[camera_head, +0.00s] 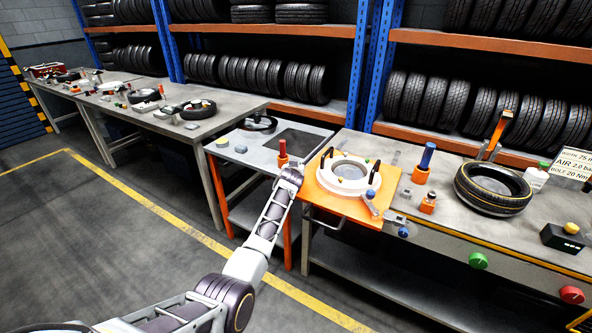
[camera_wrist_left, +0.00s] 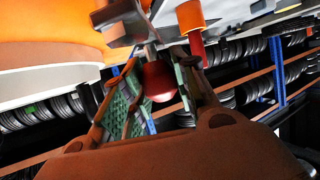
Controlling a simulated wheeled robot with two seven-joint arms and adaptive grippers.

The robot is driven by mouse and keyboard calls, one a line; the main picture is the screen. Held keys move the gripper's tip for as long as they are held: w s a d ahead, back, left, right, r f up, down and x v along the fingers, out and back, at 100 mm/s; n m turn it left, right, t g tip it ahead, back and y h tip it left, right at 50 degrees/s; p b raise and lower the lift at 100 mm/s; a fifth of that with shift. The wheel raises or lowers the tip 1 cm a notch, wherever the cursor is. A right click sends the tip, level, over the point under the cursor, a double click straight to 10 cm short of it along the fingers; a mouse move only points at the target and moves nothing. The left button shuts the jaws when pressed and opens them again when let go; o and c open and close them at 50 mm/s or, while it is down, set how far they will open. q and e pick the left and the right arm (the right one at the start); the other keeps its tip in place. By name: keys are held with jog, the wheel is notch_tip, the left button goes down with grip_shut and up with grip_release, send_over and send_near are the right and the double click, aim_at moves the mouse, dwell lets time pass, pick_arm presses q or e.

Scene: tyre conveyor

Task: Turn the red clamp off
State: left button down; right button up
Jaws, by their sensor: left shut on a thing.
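The red clamp's round red knob (camera_wrist_left: 160,80) sits between the fingers of my left gripper (camera_wrist_left: 158,92) in the left wrist view. The gripper is shut on it. The clamp's metal bracket (camera_wrist_left: 122,18) is just above the knob, by the orange plate (camera_wrist_left: 50,35). In the head view my left gripper (camera_head: 291,174) is at the left edge of the orange plate (camera_head: 318,190) and hides the red clamp. A white ring fixture (camera_head: 348,180) with black handles stands on the plate. A clamp with a blue knob (camera_head: 370,195) is at its right. My right gripper is not in view.
A red pin in an orange holder (camera_head: 283,152) stands just behind my left gripper; it also shows in the wrist view (camera_wrist_left: 190,18). A blue pin (camera_head: 427,157) and a tyre (camera_head: 492,188) are on the right bench. The floor at left is clear.

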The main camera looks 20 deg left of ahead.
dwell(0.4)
pick_arm(q)
jog(key=c, duration=1.1)
grip_release()
jog(key=shift+s, duration=0.1)
jog(key=shift+s, duration=0.1)
jog(key=shift+v, duration=5.8)
jog(key=shift+r, duration=0.15)
